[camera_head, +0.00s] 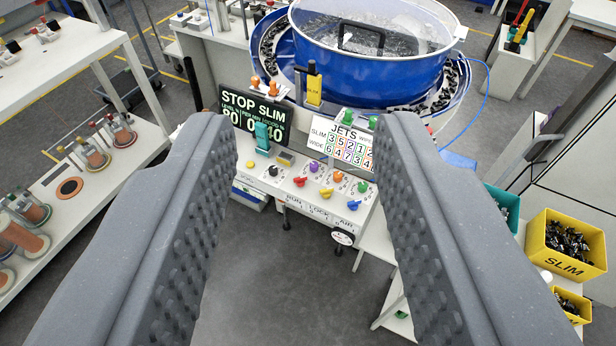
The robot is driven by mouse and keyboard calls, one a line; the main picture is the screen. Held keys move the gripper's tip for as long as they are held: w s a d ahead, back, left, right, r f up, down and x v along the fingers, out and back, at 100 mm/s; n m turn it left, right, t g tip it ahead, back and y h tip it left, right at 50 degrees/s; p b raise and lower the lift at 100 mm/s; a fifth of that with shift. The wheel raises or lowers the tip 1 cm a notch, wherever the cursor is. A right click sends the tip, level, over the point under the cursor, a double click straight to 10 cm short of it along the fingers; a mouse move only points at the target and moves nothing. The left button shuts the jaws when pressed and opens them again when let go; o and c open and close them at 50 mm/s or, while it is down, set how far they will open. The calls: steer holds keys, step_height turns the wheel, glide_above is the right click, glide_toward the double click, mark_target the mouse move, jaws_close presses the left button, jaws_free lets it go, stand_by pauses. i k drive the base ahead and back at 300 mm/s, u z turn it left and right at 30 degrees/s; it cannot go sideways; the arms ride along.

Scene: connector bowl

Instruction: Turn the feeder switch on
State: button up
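My gripper (308,130) is open and empty, its two grey studded fingers wide apart on either side of the picture. Between and beyond the fingertips is a white control panel (262,186) with coloured knobs and small switches. Red (299,182), yellow (326,193) and blue (353,205) handles sit along its front, with RUN, LOCK and AIR lettering below. A black knob (272,171) and a yellow button (249,164) are at its left. I cannot read which control is the feeder switch. The fingers are apart from the panel.
A blue feeder bowl (375,75) with a clear lid stands behind the panel. A dark display (254,115) reads STOP SLIM, beside a JETS number board (342,143). Spools line the left bench (62,187). A yellow SLIM bin (565,262) stands right. Grey floor is clear in front.

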mark_target(299, 182)
steer(key=z, duration=0.05)
steer(key=i, duration=0.45)
steer(key=u, duration=0.1)
steer(key=k, duration=1.25)
steer(key=z, duration=0.25)
steer(key=i, duration=1.9)
steer(key=u, duration=1)
